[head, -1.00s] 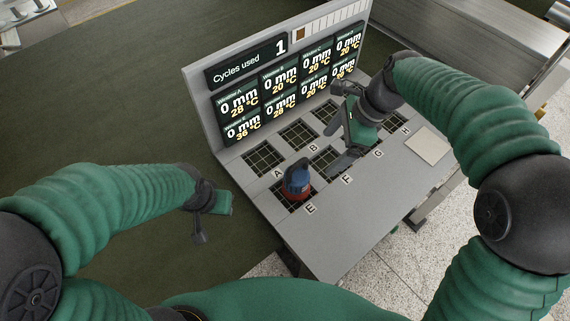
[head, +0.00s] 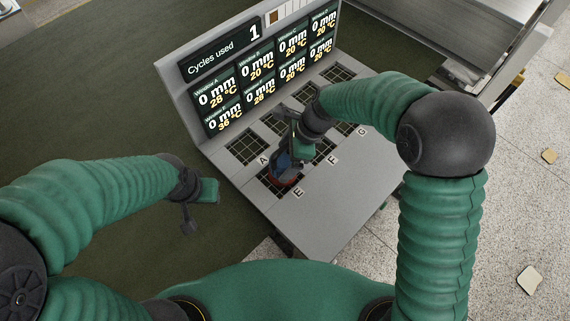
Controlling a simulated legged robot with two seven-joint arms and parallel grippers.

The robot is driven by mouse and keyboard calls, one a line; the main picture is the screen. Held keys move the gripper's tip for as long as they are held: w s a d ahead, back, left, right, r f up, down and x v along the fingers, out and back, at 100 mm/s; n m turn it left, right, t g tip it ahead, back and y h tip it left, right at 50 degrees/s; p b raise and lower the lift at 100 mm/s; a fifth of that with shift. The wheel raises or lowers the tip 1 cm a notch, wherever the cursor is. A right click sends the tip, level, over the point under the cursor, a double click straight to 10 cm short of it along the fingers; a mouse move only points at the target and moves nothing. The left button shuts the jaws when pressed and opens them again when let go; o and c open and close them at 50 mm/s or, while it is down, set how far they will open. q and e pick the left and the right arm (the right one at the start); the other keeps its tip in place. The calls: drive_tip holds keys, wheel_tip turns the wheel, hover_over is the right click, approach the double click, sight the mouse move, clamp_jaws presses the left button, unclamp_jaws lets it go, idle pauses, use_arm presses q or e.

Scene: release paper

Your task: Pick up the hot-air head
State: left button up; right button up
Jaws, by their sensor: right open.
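The hot-air head (head: 287,177), blue above and red below, stands on the grid window marked E on the grey bench. My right gripper (head: 283,152) is open and reaches down right at the head, covering much of its upper part. Whether the fingers touch it cannot be made out. My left gripper (head: 202,208) is off the bench to the left, over the dark green floor, with its fingers spread and nothing between them.
The grey bench (head: 318,218) has several grid windows with letter labels. A display panel (head: 226,52) stands along its back edge, reading one cycle used. Pale pieces (head: 530,280) lie on the speckled floor at right.

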drive_tip(key=shift+s+a+f, duration=0.1)
drive_tip(key=shift+f, duration=0.65)
drive_tip(key=shift+a, duration=0.1)
drive_tip(key=c, duration=0.8)
clamp_jaws()
drive_tip(key=shift+w, duration=0.2)
